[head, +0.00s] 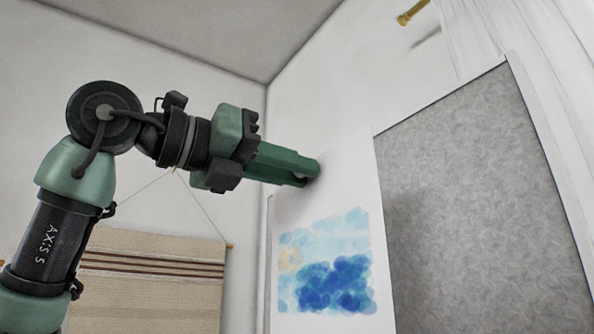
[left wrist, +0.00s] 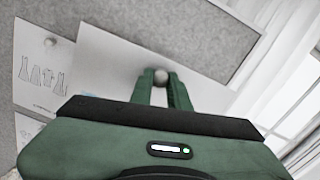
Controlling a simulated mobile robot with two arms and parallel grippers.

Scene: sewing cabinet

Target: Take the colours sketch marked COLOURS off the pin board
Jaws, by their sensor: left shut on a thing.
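The sketch (head: 325,265) is a white sheet with blue and pale-yellow watercolour patches, on the left part of the grey pin board (head: 470,190) in the head view. No COLOURS lettering is legible. In the left wrist view the pin head (left wrist: 161,77) sits between the two green fingers, in front of a white sheet (left wrist: 105,60). The fingers hide part of the pin. Whether the pin is still in the board I cannot tell. My right gripper is not in view.
Another sheet with garment drawings (left wrist: 40,78) hangs on the board in the left wrist view, held by its own pin (left wrist: 50,42). A striped woven hanging (head: 150,285) is on the left wall. A sheer white curtain (head: 520,40) hangs at the upper right.

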